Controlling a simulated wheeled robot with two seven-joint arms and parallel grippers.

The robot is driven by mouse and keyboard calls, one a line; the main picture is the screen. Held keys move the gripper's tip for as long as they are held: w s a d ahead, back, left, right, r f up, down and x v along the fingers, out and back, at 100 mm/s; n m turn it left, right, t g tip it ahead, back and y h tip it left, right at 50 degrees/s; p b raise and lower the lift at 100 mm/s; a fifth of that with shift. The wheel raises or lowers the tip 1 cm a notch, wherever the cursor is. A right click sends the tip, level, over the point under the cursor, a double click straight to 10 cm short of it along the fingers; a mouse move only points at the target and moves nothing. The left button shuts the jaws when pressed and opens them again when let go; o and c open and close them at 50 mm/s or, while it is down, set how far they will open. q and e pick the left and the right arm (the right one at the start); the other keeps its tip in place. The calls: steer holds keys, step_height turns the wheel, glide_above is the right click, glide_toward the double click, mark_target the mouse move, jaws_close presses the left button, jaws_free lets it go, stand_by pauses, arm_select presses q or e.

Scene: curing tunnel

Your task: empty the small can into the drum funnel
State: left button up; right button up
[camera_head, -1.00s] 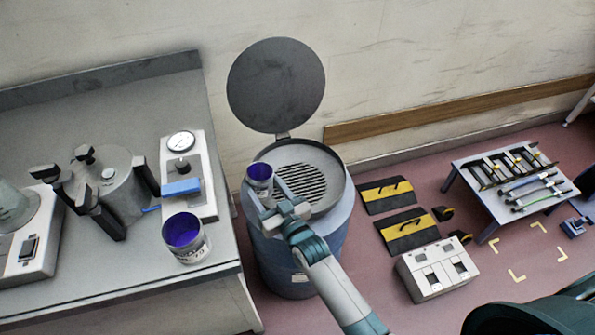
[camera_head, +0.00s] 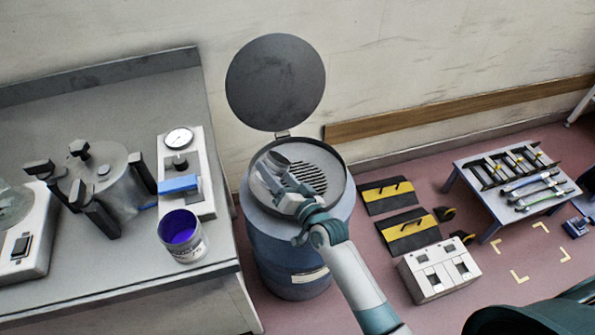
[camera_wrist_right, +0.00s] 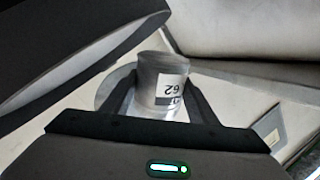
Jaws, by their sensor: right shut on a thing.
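My right gripper (camera_head: 272,182) is shut on the small can (camera_head: 277,161) and holds it over the left part of the drum funnel (camera_head: 342,190). The can is strongly tilted. Its grey outside shows and its mouth and contents are hidden in the head view. In the right wrist view the can (camera_wrist_right: 163,85) sits between the two dark fingers, with its label "62" upside down. The funnel has a slatted grate (camera_head: 306,177) and tops a blue drum (camera_head: 290,262). No poured liquid can be made out. My left gripper is not in view.
The round lid (camera_head: 277,82) stands open behind the funnel. A low table (camera_head: 512,167) with tools stands right.

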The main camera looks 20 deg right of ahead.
steer(key=shift+d+m, duration=0.1)
steer(key=shift+m, duration=0.4)
steer(key=shift+r+m, duration=0.15)
steer(key=shift+m, duration=0.25)
steer(key=shift+r+m, duration=0.25)
steer(key=shift+m, duration=0.15)
steer(key=shift+w+d+r+m, duration=0.1)
steer(key=shift+r+m, duration=0.25)
steer(key=shift+m, duration=0.35)
